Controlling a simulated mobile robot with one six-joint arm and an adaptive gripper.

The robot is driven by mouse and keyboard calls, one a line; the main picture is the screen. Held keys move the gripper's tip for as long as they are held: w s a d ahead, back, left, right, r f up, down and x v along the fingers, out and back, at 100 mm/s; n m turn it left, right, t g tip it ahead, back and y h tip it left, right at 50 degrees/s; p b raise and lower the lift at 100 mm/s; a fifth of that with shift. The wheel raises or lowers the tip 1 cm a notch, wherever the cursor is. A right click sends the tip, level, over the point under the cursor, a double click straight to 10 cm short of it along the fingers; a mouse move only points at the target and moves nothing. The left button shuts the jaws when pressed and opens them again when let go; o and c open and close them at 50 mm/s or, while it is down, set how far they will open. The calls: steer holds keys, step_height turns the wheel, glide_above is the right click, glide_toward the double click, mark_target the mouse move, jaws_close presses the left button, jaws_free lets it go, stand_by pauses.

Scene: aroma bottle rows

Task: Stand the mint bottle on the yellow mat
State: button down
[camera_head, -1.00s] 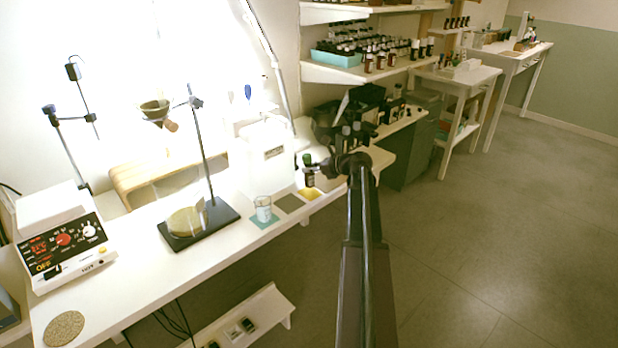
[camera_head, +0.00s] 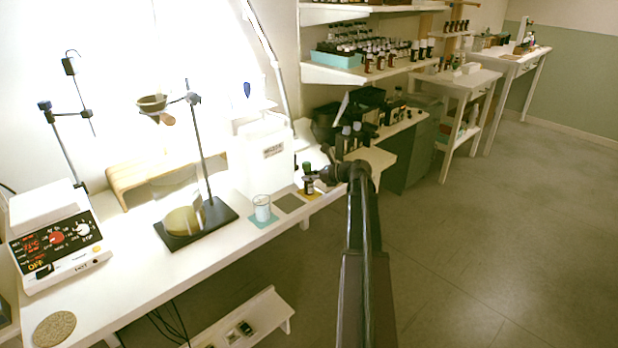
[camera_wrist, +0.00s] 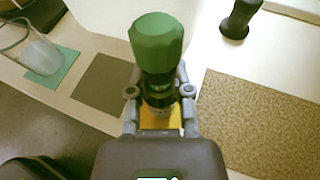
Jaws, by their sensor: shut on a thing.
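The mint bottle is a dark bottle with a green cap; it shows in the wrist view (camera_wrist: 157,50) and in the head view (camera_head: 307,184). My gripper (camera_wrist: 159,92) is shut on it below the cap, and the bottle looks upright. In the head view my gripper (camera_head: 318,176) is at the bench's right end. The yellow mat (camera_wrist: 160,118) shows beneath the bottle, mostly hidden by it and my gripper. In the head view a little yellow shows around the bottle's base. Whether the base touches the mat I cannot tell.
Beside the yellow mat lies a grey-brown mat (camera_wrist: 101,82), bare. Beyond it a glass beaker (camera_wrist: 40,55) stands on a teal mat (camera_wrist: 66,66). A dark object (camera_wrist: 238,18) stands behind, and a speckled brown panel (camera_wrist: 258,118) lies to the right. A white box-shaped device (camera_head: 264,160) stands behind the mats.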

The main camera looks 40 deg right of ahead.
steer(key=shift+f, duration=0.2)
steer(key=c, duration=0.5)
jaws_free()
steer(key=shift+c, duration=0.2)
steer(key=shift+r, duration=0.1)
steer(key=shift+r, duration=0.15)
steer(key=shift+s+d+r, duration=0.1)
steer(key=shift+s+d, duration=0.05)
steer(key=shift+s, duration=0.1)
steer(key=p+v, duration=0.4)
steer(key=v, duration=0.7)
steer(key=shift+s, duration=0.2)
steer(key=shift+d, duration=0.1)
